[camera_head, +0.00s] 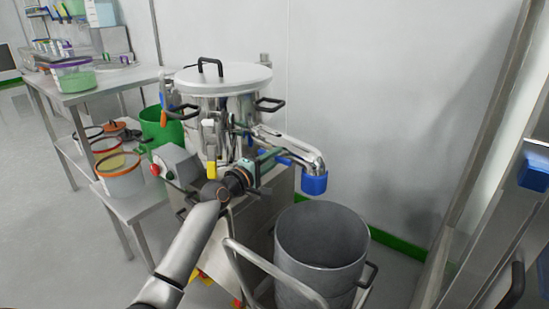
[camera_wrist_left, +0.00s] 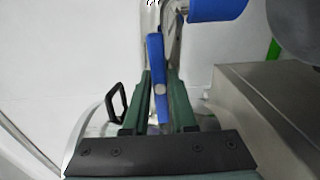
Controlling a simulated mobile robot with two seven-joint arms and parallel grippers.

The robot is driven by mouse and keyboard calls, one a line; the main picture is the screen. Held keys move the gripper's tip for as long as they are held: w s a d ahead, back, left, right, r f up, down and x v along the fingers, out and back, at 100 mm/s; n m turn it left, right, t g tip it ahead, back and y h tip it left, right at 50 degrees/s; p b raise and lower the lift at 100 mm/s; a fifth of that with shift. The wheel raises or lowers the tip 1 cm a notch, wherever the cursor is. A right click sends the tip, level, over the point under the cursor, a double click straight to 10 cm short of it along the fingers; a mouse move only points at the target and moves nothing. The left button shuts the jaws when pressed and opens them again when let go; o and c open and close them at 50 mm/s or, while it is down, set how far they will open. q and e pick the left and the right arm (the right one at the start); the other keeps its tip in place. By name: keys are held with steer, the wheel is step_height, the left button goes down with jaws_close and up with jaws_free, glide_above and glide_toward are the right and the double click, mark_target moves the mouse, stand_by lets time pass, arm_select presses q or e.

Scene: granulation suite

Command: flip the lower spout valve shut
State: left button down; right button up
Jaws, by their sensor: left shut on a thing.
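The steel vessel (camera_head: 222,105) has a bent spout pipe (camera_head: 300,147) on its right side, ending in a blue cap-like outlet (camera_head: 314,184). A blue valve lever (camera_head: 290,156) lies beside the pipe. My left gripper (camera_head: 272,156) reaches it from the front left. In the left wrist view the blue lever (camera_wrist_left: 156,62) runs between the two green fingers of my left gripper (camera_wrist_left: 161,85), which are shut on it. The valve body is mostly hidden by the gripper. My right gripper is not in view.
A grey bin (camera_head: 321,235) stands below the spout, with a metal rail frame (camera_head: 262,262) around it. A grey box with a red button (camera_head: 175,165) is left of my wrist. Shelves with tubs (camera_head: 118,172) stand at the left. The wall is close behind the vessel.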

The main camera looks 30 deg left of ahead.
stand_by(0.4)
arm_select(q)
steer(key=m, duration=0.4)
steer(key=shift+m, duration=0.4)
steer(key=m, duration=0.3)
steer(key=shift+m, duration=0.4)
steer(key=m+p, duration=0.1)
steer(key=m, duration=0.2)
steer(key=shift+m+p, duration=0.3)
steer(key=shift+p, duration=0.1)
steer(key=m+p, duration=0.2)
steer(key=m, duration=0.2)
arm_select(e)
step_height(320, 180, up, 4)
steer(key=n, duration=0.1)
arm_select(q)
steer(key=shift+m+p, duration=0.65)
steer(key=shift+m, duration=0.35)
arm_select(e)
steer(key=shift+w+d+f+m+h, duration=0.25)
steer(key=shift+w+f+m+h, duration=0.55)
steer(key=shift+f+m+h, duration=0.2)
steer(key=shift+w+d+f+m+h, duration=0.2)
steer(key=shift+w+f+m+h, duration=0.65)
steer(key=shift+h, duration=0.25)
arm_select(q)
steer(key=c, duration=0.7)
jaws_free()
